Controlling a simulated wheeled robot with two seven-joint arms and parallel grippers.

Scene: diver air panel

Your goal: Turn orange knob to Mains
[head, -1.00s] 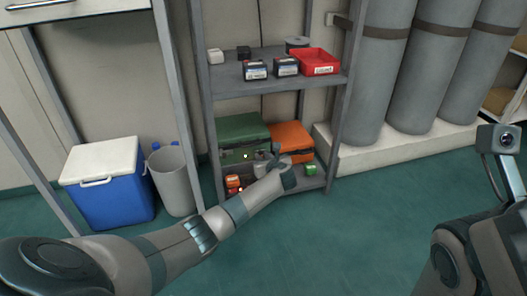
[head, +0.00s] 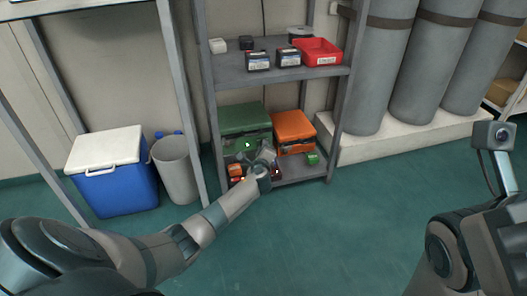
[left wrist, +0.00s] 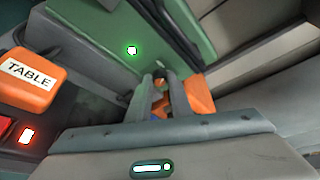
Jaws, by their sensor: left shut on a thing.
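My left gripper (head: 262,158) reaches the low shelf, in front of the green case (head: 240,120). In the left wrist view, its two fingers (left wrist: 161,88) are close together on a small orange piece, mostly hidden between and behind them. This may be the orange knob; its shape and pointer direction cannot be read. An orange block labelled TABLE (left wrist: 30,82) sits to the left, apart from the fingers. No Mains label can be read. My right arm shows at the right of the head view, but its gripper fingers do not.
An orange case (head: 293,128) stands right of the green one. A green lamp (left wrist: 131,50) and a red lamp (left wrist: 26,136) glow near the gripper. A shelf above holds a red bin (head: 318,52). Shelf posts flank the space; the floor in front is clear.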

